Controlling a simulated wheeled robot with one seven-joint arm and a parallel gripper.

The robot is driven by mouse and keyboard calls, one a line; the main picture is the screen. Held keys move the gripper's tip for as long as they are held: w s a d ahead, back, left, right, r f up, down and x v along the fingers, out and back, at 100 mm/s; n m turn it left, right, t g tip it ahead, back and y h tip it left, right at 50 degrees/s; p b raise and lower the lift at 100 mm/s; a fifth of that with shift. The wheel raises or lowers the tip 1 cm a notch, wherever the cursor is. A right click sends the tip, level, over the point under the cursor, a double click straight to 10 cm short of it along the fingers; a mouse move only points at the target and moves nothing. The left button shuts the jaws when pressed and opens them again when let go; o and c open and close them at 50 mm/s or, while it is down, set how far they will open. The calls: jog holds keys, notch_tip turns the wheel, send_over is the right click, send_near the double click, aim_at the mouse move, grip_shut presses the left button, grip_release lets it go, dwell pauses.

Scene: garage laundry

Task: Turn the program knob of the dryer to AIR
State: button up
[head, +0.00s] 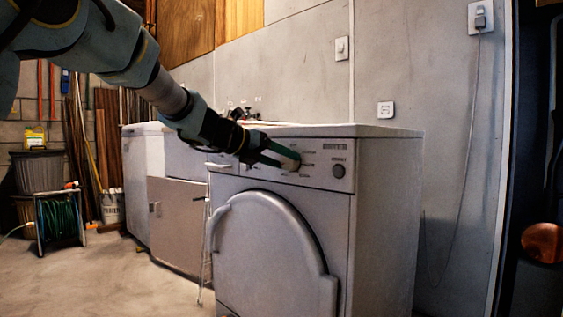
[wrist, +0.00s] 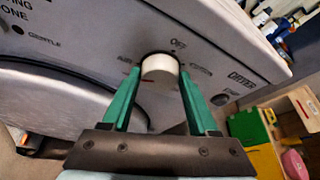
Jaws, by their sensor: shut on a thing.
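The dryer (head: 268,250) is a grey front-loader with its round door shut. Its pale round program knob (wrist: 160,68) sits on the upper front panel. In the wrist view, OFF is printed above the knob, AIR to its upper left and a label that looks like COTTON to its right. A small red mark shows low on the knob's left; which label the knob points to I cannot tell. My gripper (head: 284,156) reaches the panel from the left, and its green fingers are shut on the knob, one on each side. The fingers partly cover the knob in the head view.
A small round button (head: 339,171) is right of the knob. A cabinet (head: 178,225) and a white appliance (head: 147,165) stand left of the dryer. A green hose reel (head: 60,218) stands far left. The floor before the cabinet is clear.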

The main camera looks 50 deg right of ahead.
jog(key=shift+s+m+t, duration=0.1)
jog(key=shift+m+t, duration=0.2)
jog(key=shift+m, duration=0.1)
dwell(0.3)
jog(key=o, duration=1.4)
jog(key=shift+c, duration=0.2)
jog(key=p+v, duration=0.2)
jog(key=v, duration=0.8)
jog(key=shift+a, duration=0.3)
jog(key=shift+w+r+p, duration=0.2)
jog(key=shift+p, duration=0.1)
